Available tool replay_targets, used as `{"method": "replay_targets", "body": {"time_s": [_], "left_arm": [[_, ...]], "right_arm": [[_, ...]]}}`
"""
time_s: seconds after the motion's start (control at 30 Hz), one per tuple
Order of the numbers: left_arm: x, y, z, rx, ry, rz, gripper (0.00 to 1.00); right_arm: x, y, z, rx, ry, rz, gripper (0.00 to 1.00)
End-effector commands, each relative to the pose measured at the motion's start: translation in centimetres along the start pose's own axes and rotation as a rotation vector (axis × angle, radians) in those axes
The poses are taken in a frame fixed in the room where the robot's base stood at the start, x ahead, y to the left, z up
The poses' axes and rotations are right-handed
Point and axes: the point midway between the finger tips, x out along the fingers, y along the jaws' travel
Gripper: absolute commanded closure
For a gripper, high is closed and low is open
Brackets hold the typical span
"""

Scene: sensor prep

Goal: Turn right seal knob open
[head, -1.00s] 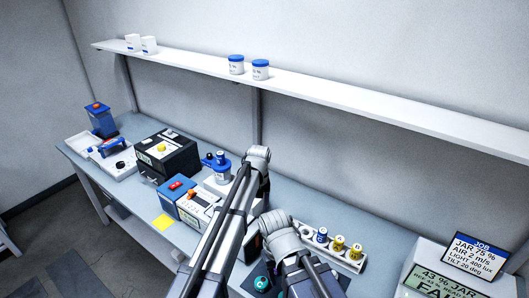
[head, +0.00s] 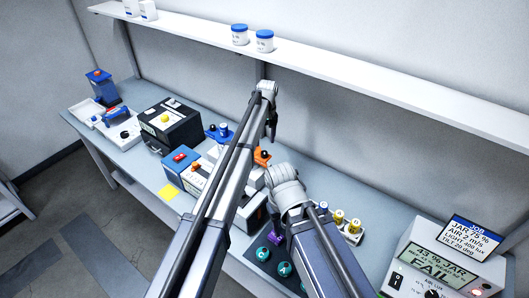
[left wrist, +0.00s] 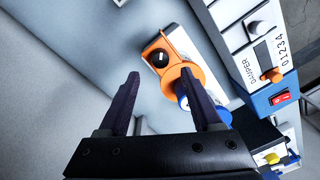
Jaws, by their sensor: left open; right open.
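An orange piece with a black round knob (left wrist: 161,58) shows in the left wrist view, on a white base. In the head view the orange piece (head: 262,157) is partly hidden behind my left arm. I cannot tell for sure that this knob is the right seal knob.
A blue and white damper box (left wrist: 252,60) stands beside the orange parts. A dark panel with teal round pieces (head: 262,254) lies near my right gripper. A rack with yellow-topped vials (head: 353,229) and a tester reading FAIL (head: 440,262) are to the right. The shelf (head: 400,95) runs above.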

Motion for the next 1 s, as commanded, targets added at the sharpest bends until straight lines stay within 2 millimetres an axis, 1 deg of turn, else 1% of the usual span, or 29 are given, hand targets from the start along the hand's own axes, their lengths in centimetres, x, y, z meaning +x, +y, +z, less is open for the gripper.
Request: {"method": "replay_targets", "body": {"time_s": [0.03, 0.3, 0.4, 0.53, 0.8, 1.0], "left_arm": [[1.2, 0.0, 0.0, 0.000, 0.000, 0.000, 0.34], [4.7, 0.0, 0.0, 0.000, 0.000, 0.000, 0.34], [5.6, 0.0, 0.0, 0.000, 0.000, 0.000, 0.34], [6.0, 0.0, 0.0, 0.000, 0.000, 0.000, 0.34], [5.9, 0.0, 0.0, 0.000, 0.000, 0.000, 0.34], [5.9, 0.0, 0.0, 0.000, 0.000, 0.000, 0.57]], "right_arm": [[1.2, -0.1, -0.1, 0.001, 0.000, 0.000, 0.50], [4.7, -0.4, -0.3, 0.003, 0.002, 0.000, 0.50], [5.5, -0.5, -0.4, 0.001, 0.002, 0.001, 0.50], [6.0, -0.6, -0.4, 0.000, 0.002, 0.001, 0.50], [5.9, -0.5, -0.4, 0.000, 0.002, 0.001, 0.50], [5.9, -0.5, -0.4, 0.000, 0.002, 0.001, 0.50]]}}
